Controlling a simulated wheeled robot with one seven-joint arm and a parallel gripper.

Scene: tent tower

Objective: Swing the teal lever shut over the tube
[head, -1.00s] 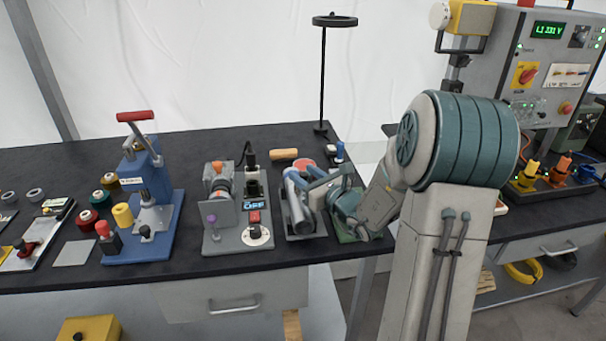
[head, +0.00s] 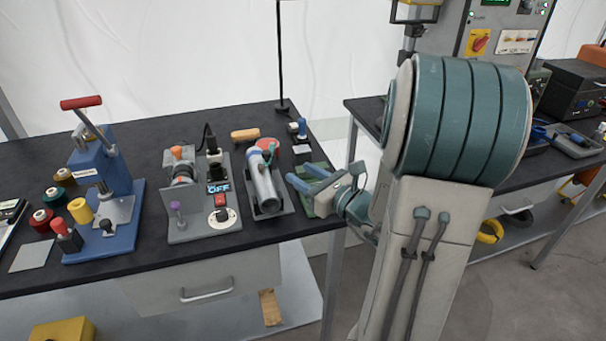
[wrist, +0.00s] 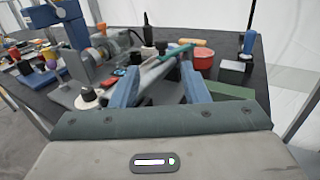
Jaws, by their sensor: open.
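The grey tube (head: 262,184) lies in a dark cradle near the right part of the bench. The teal lever (head: 270,153) is at the tube's far end. In the wrist view the lever (wrist: 176,51) runs as a slanted teal bar near the tube's far end, and the tube (wrist: 153,77) shows between my fingers. I cannot tell whether the lever is fully shut. My gripper (head: 300,173), with two blue fingers, is open and empty to the right of the tube, apart from it in the head view. It also shows in the wrist view (wrist: 160,75).
A grey fixture with a switch box (head: 217,190) stands left of the tube. A blue press (head: 100,175) is farther left. A red round piece (head: 267,144), a wooden handle (head: 245,135) and a blue-topped tool (head: 302,130) lie behind.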

